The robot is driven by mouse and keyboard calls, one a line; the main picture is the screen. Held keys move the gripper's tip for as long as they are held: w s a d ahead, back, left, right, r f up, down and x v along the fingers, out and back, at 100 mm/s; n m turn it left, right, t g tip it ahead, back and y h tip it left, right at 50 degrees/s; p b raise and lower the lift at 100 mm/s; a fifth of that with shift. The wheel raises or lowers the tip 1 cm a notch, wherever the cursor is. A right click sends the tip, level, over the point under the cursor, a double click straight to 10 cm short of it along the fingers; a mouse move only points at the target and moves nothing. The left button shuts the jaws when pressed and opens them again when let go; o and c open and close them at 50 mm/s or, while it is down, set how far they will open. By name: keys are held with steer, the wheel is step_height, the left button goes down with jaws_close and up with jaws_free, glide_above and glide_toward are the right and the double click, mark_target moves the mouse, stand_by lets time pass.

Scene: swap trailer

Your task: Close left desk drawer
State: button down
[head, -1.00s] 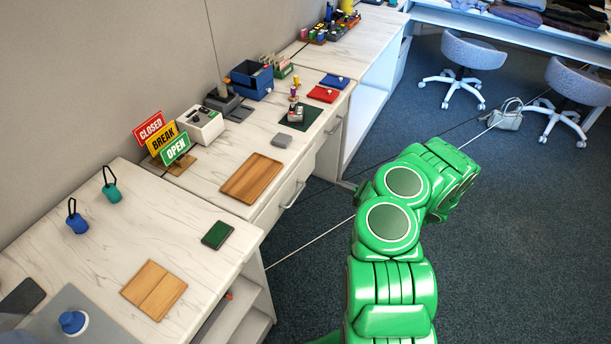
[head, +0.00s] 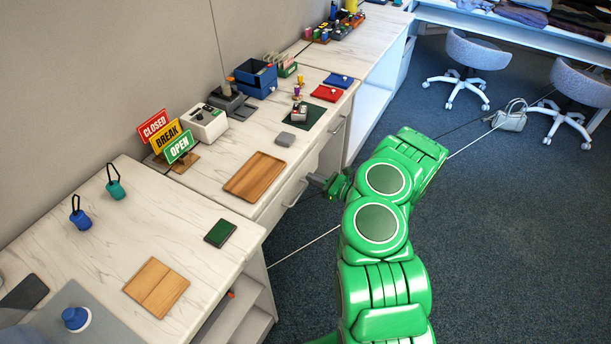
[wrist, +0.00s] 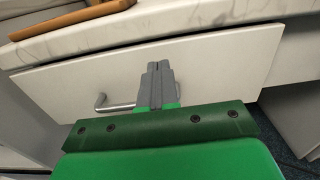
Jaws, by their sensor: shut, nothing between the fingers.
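The left desk drawer (head: 283,207) is a white front with a metal bar handle, under the marble-topped desk. In the wrist view, its front (wrist: 215,60) fills the middle, with the bar handle (wrist: 115,105) left of my fingers. A thin dark gap runs between the drawer's top edge and the desktop; I cannot tell how far out the drawer stands. My gripper (head: 318,180) is shut and empty, close in front of the drawer front and right of the handle. In the wrist view, the grey fingertips (wrist: 158,65) overlap the front; contact cannot be told.
A wooden tray (head: 254,176) lies on the desktop above the drawer. A second drawer (head: 334,146) is farther along the desk. A lower open shelf unit (head: 240,310) stands nearer. Carpet floor is open to the right, with chairs (head: 472,55) and a bag (head: 510,118) farther back.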

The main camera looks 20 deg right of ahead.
mark_target(298, 172)
steer(key=shift+x, duration=1.75)
